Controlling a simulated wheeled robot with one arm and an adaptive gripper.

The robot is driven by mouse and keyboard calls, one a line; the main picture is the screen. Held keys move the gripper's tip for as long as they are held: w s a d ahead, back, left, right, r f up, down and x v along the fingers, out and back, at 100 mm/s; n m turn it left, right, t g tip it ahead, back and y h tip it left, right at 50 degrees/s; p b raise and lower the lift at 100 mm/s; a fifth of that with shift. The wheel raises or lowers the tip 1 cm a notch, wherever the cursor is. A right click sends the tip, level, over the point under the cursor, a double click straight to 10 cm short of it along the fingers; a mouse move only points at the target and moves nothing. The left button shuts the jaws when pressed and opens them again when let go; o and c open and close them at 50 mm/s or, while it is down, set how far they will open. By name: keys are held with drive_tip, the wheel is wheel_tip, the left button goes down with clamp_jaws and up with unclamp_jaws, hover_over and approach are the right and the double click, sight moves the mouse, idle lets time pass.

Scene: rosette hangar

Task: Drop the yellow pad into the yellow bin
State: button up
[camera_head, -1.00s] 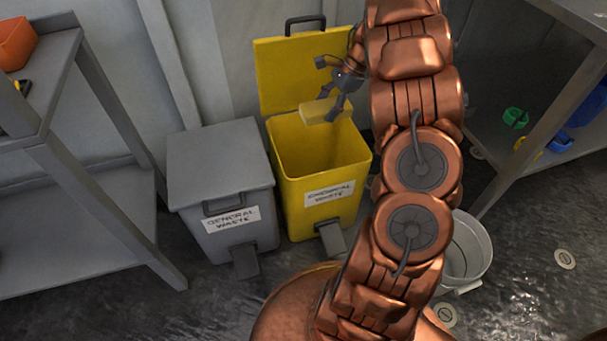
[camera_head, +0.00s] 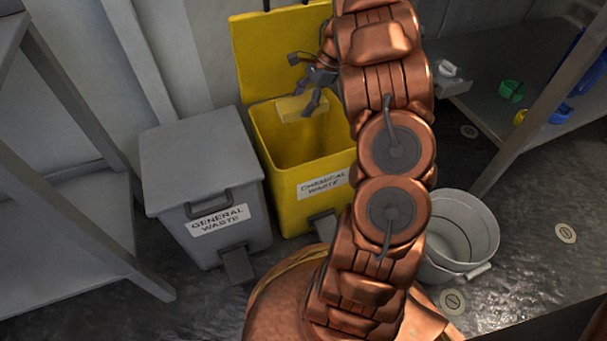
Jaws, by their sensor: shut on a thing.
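The yellow bin (camera_head: 299,202) stands against the wall with its lid (camera_head: 265,60) raised and a "Chemical Waste" label on its front. My gripper (camera_head: 306,104) is shut on the yellow pad (camera_head: 294,110), a pale yellow block. In the picture the pad overlaps the back part of the bin's opening; its exact height over the rim is hard to tell. My copper arm hides the right side of the bin and part of the lid.
A grey "General Waste" bin (camera_head: 201,160), lid shut, stands just left of the yellow bin. A grey bucket (camera_head: 462,232) is on the floor at right. Grey shelving (camera_head: 40,262) is at left; a shelf at right holds a green thing (camera_head: 512,90) and blue things (camera_head: 560,114).

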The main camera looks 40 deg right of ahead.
drive_tip(key=shift+f+b, duration=0.35)
drive_tip(key=shift+f, duration=1.75)
drive_tip(key=o, duration=1.2)
drive_tip(key=v, duration=1.2)
drive_tip(key=shift+w, duration=0.1)
